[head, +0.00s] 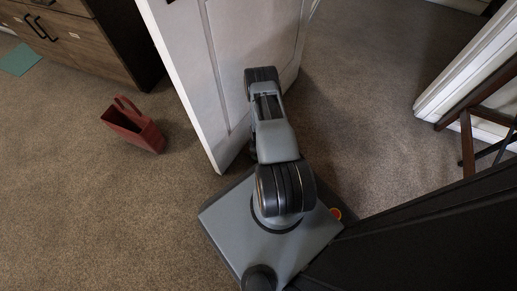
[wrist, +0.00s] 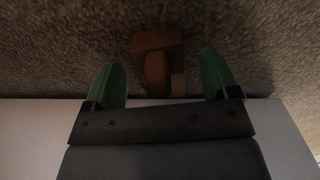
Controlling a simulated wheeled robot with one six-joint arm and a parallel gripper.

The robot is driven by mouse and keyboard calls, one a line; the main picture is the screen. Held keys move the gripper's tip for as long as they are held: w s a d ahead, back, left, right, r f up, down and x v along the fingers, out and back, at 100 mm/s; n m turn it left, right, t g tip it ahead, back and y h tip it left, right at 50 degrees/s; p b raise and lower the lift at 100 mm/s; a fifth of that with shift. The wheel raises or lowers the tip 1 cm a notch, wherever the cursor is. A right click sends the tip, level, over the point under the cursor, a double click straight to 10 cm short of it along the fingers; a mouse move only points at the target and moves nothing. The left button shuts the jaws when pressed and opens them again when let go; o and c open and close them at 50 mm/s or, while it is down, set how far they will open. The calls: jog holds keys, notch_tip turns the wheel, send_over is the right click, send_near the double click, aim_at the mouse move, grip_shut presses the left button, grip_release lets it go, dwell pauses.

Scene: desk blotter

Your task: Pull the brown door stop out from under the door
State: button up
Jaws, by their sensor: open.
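The white door (head: 200,75) stands ajar, and my arm reaches along its lower part. In the wrist view, the brown door stop (wrist: 156,68) lies on the carpet at the door's bottom edge, in shadow. My gripper (wrist: 165,80) has its two green fingers spread, one on each side of the door stop, with a gap visible on both sides. The pale door face (wrist: 30,140) fills the bottom of the wrist view. In the head view, my arm hides the gripper and the door stop is not visible.
A red open holder (head: 134,126) stands on the carpet left of the door. A wooden drawer cabinet (head: 80,45) is at upper left, near a teal mat (head: 18,60). A dark panel (head: 430,225) and a chair (head: 468,140) are at right. Carpet left of the door is mostly free.

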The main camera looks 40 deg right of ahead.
jog(key=shift+f, duration=0.5)
jog(key=c, duration=1.1)
jog(key=shift+o, duration=0.2)
jog(key=shift+s+d, duration=0.1)
